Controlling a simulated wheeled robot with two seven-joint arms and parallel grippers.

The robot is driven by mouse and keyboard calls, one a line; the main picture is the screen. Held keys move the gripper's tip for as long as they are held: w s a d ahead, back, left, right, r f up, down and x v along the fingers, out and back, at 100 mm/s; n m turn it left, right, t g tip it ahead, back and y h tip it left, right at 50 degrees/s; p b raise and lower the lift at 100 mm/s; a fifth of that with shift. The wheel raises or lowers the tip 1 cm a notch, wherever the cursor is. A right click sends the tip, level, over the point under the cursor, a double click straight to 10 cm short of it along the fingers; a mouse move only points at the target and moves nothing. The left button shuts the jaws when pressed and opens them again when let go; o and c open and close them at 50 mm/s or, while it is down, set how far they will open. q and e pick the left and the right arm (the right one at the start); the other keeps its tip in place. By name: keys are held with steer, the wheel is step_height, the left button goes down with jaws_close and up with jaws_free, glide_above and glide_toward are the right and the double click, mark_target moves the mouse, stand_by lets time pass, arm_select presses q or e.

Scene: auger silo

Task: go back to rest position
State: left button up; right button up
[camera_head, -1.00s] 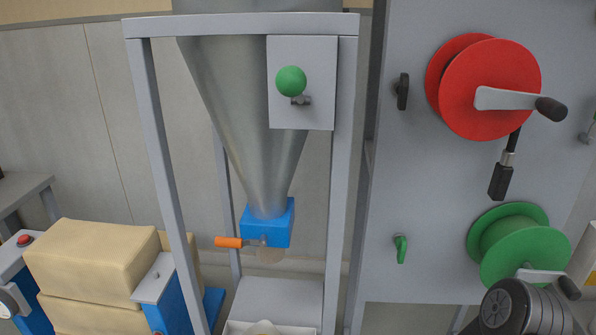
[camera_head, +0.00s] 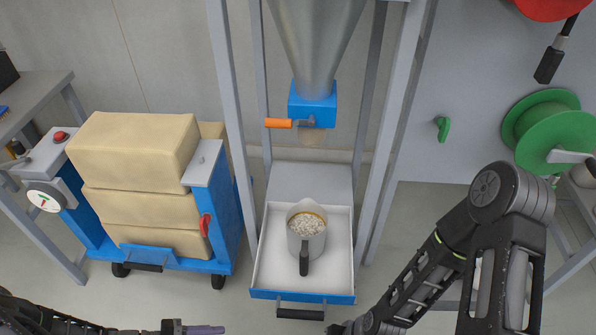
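My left gripper (camera_head: 200,329) shows at the bottom edge, left of the middle. Its arm comes in low from the left, and one greyish-purple finger shows. My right arm comes in from the right, and its gripper (camera_head: 340,329) is cut off by the bottom edge, just below the drawer. Whether either gripper is open or shut cannot be seen. Nothing visible is held. A metal jug (camera_head: 306,243) of pale pellets stands upright in the pulled-out white drawer (camera_head: 338,272), its dark handle toward me. Both grippers are apart from it.
The silo cone (camera_head: 316,45) ends in a blue valve (camera_head: 313,108) with an orange handle (camera_head: 279,123) pointing left. A blue cart (camera_head: 215,215) with stacked tan sacks (camera_head: 135,155) stands left. A grey panel with a green reel (camera_head: 540,125) stands right. Floor between cart and drawer is free.

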arm_select(q)
steer(key=s+d+f+g+y, duration=0.2)
steer(key=s+f+g+y, duration=0.2)
steer(key=s+f+y, duration=0.25)
steer(key=w+d+r+m+t+y, duration=0.1)
steer(key=w+d+r+m, duration=0.2)
steer(key=d+m, duration=0.25)
steer(key=w+d+r+m+t+y, duration=0.1)
steer(key=w+d+r+m+y, duration=0.2)
steer(key=d, duration=0.4)
step_height(320, 180, up, 18)
steer(key=h+p, duration=0.1)
steer(key=p, duration=1.7)
steer(key=shift+s+r+m, duration=0.25)
steer(key=shift+s+m, duration=0.1)
steer(key=shift+s, duration=0.05)
steer(key=shift+d+h, duration=0.1)
steer(key=shift+h, duration=0.15)
steer(key=shift+s+g, duration=0.1)
steer(key=shift+g, duration=0.2)
